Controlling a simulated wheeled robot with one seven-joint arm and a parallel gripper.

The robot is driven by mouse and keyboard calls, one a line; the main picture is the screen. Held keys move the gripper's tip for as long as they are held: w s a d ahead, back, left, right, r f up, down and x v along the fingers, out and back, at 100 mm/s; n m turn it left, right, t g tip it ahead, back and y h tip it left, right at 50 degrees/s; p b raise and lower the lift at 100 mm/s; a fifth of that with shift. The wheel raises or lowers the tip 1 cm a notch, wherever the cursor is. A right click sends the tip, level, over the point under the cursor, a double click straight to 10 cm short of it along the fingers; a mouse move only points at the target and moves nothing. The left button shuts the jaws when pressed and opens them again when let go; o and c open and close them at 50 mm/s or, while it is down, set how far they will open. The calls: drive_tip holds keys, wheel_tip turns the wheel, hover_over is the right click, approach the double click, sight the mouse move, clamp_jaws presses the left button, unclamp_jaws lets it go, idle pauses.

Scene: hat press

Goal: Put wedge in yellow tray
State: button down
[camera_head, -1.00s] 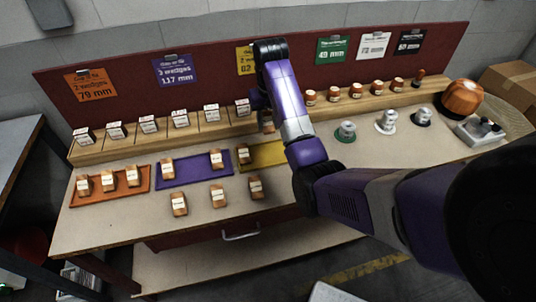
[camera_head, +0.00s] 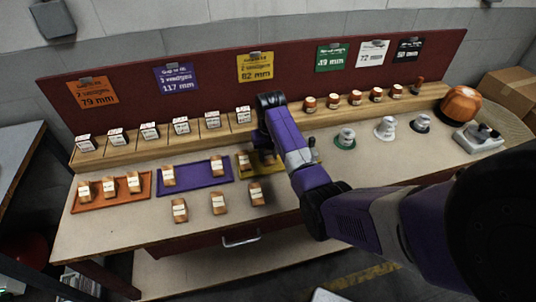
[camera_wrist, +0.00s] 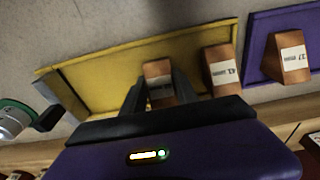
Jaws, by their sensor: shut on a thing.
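My gripper (camera_wrist: 160,88) is shut on a wooden wedge (camera_wrist: 158,70) with a white label. It holds the wedge low over the yellow tray (camera_wrist: 100,72); I cannot tell if the wedge touches the tray floor. Another wedge (camera_wrist: 222,70), labelled 41 mm, stands in the same tray, to the right of the held one in the wrist view. In the head view my gripper (camera_head: 268,156) is over the yellow tray (camera_head: 274,171), partly hidden by my arm, and the other wedge (camera_head: 244,161) stands at the tray's left end.
The purple tray (camera_head: 196,180) with two wedges lies left of the yellow tray. The orange tray (camera_head: 90,206) with three wedges lies farther left. Several loose wedges (camera_head: 218,203) stand in front. A green-based object (camera_head: 346,138) stands to the right. A wooden shelf (camera_head: 290,119) runs behind.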

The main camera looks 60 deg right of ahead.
sight(269, 160)
drive_tip(key=c, duration=0.9)
unclamp_jaws()
drive_tip(key=shift+f, duration=0.1)
drive_tip(key=shift+c, duration=0.2)
wheel_tip(269, 160, up, 12)
drive_tip(key=a, duration=0.1)
drive_tip(key=shift+s+b, duration=0.3)
drive_tip(key=shift+s, duration=0.15)
